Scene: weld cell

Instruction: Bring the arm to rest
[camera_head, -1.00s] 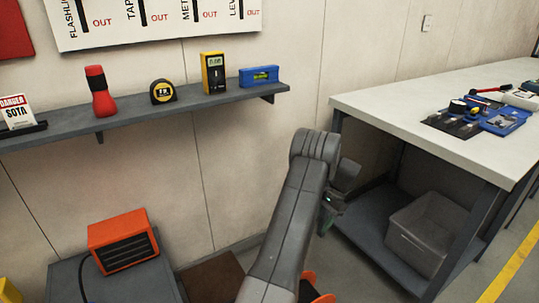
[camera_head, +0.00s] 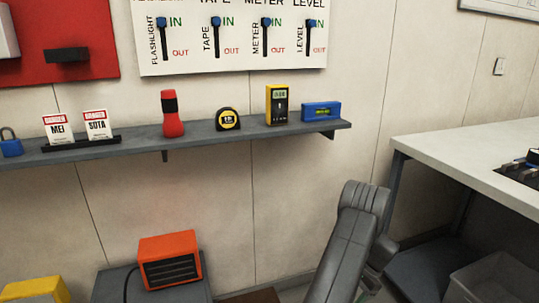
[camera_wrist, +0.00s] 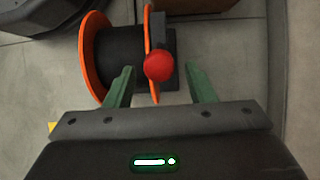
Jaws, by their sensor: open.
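My gripper (camera_wrist: 160,84) shows in the wrist view with its two green fingers apart and nothing between them. Beyond the fingers, a cable reel (camera_wrist: 118,55) with orange flanges and a red knob stands on the floor; I cannot tell the exact gap to it. In the head view my grey arm rises at the lower right, in front of the wall and left of the white-topped bench (camera_head: 465,165).
The wall shelf (camera_head: 200,139) holds a red flashlight (camera_head: 172,115), tape measure (camera_head: 228,119), yellow meter (camera_head: 277,104), blue level (camera_head: 321,112) and two danger tags. An orange heater (camera_head: 170,260) sits on a grey surface below. A grey bin (camera_head: 492,280) is under the bench.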

